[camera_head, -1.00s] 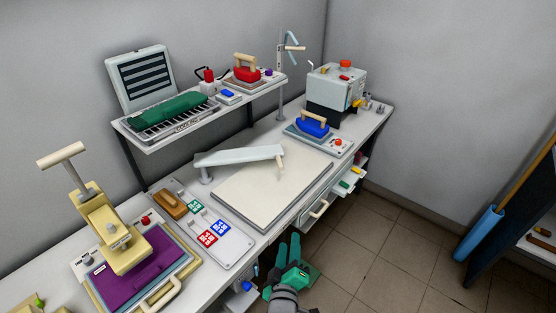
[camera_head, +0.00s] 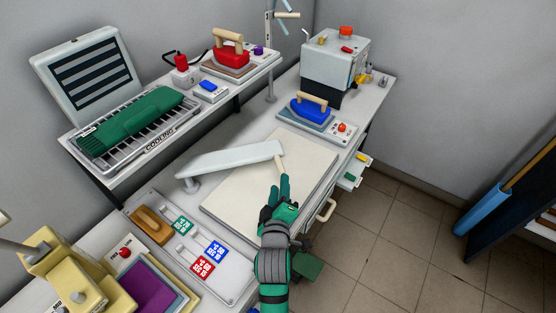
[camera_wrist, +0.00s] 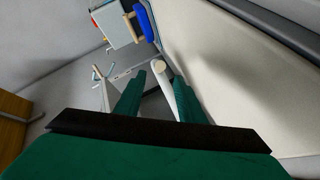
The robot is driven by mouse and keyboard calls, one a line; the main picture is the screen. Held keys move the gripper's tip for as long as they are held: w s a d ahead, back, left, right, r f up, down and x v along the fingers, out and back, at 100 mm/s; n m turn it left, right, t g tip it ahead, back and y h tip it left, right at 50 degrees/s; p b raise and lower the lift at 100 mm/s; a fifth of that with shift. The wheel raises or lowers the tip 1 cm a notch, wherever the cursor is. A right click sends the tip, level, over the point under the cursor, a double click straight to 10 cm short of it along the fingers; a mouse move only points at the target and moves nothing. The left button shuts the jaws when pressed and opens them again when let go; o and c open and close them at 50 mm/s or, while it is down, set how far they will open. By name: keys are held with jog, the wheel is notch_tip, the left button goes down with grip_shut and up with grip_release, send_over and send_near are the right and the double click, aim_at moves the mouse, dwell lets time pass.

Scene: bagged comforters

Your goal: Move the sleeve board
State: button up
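The sleeve board (camera_head: 228,159) is a long pale board on a short stand, with a wooden handle (camera_head: 282,166) at its right end. It stands over the back edge of the flat cream pressing pad (camera_head: 262,200). My gripper (camera_head: 279,188) is just in front of the handle, above the pad. In the wrist view the green fingers (camera_wrist: 161,82) are apart, and the round-ended handle (camera_wrist: 160,66) shows between them, nearer the right finger. A gap shows on its left side, so the gripper looks open. I cannot tell whether the right finger touches the handle.
A blue iron (camera_head: 311,108) and a grey machine (camera_head: 335,58) stand behind the pad. A tray with colored tags (camera_head: 230,268) lies at the left front. The raised shelf (camera_head: 155,150) holds a green roll (camera_head: 130,121) and a red iron (camera_head: 231,56). An open drawer (camera_head: 352,180) juts out right.

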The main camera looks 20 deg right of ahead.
aim_at(281, 167)
jog(key=x, duration=1)
grip_shut()
